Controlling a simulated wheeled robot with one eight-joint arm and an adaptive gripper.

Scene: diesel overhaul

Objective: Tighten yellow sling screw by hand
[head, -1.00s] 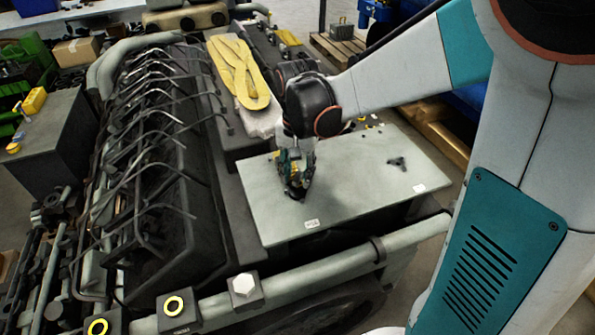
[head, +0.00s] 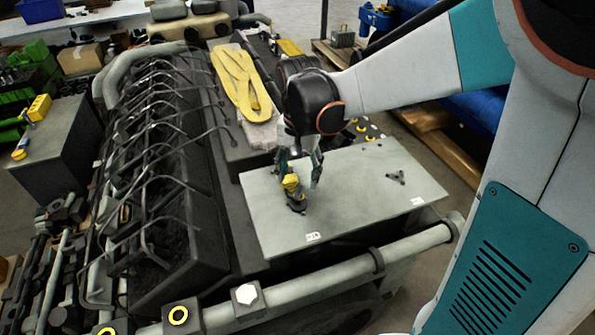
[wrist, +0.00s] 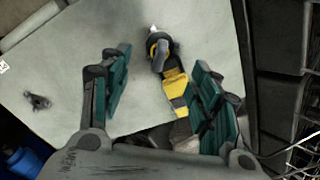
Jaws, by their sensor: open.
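The yellow and black sling screw (head: 292,186) stands on the pale plate (head: 352,205), towards its left side. Its dark ring-like end also shows in the wrist view, with a yellow and black body (wrist: 175,88) leading back from it. My gripper (head: 300,170) is open, pointing down at the plate around the screw. In the wrist view, the screw lies between my two green-padded fingers (wrist: 160,68), closer to the right finger. There is a clear gap to the left finger; contact on the right cannot be told. The screw's threads are not visible.
A black three-armed part (head: 396,177) lies on the plate's right half. A folded yellow sling (head: 241,80) lies behind the plate. Bent dark pipes (head: 150,130) run along the engine at left. A grey rail (head: 330,283) crosses in front. The plate's right half is mostly clear.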

